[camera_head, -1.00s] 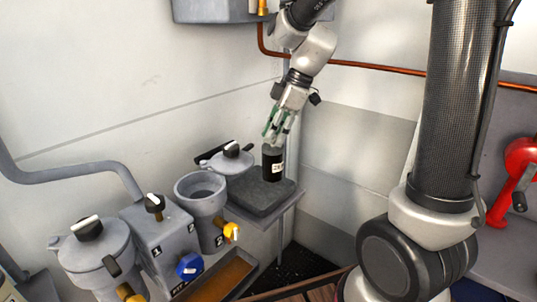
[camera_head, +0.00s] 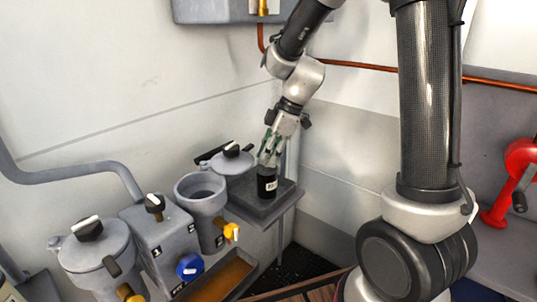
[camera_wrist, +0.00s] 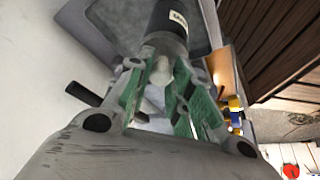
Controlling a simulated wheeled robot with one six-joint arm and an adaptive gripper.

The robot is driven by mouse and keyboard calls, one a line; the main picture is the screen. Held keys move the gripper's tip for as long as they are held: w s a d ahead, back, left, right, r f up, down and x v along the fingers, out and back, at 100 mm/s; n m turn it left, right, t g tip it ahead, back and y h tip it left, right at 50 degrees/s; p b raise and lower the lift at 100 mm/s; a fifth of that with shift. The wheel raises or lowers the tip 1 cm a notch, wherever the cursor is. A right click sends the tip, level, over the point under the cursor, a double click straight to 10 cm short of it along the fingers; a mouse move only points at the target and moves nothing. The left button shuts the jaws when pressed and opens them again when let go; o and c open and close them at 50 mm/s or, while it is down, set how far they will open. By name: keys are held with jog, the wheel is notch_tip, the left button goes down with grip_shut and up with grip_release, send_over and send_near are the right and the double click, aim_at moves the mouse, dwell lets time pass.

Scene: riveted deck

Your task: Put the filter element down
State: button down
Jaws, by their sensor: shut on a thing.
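The filter element is a black cylinder (camera_head: 267,182) with a white label. It stands upright at or just above the dark grey tray (camera_head: 284,199) on the shelf; I cannot tell whether its base touches. My gripper (camera_head: 269,158) comes down from above and is shut on the element's top. In the wrist view the element (camera_wrist: 176,18) shows beyond the green-padded fingers (camera_wrist: 160,75), its label facing the camera. Its far end is cut off by the frame's top edge.
Left of the tray stand an open grey filter housing (camera_head: 201,191) and a lid with a black knob (camera_head: 232,152). Yellow (camera_head: 232,231) and blue (camera_head: 189,266) valve handles stick out in front. A trough (camera_head: 230,275) with brown liquid lies below. The wall is close behind.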

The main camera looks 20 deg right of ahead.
jog(key=c, duration=1.3)
grip_release()
jog(key=shift+f, duration=0.1)
jog(key=v, duration=1.2)
jog(key=shift+s+d+r+m+t+h, duration=0.25)
jog(key=shift+s+d+m+t+h, duration=0.4)
jog(key=shift+s+d+m, duration=1.85)
jog(key=shift+s+d+r+m+t+h, duration=0.4)
jog(key=shift+s+d+m+h, duration=0.65)
jog(key=shift+s+m, duration=2.55)
jog(key=shift+s+d+r+m+t+h, duration=0.15)
jog(key=shift+s+d+m+t+h, duration=0.45)
jog(key=shift+s+d+m, duration=2.55)
jog(key=s+a+n, duration=0.2)
jog(key=shift+s+n, duration=0.2)
jog(key=shift+n, duration=0.15)
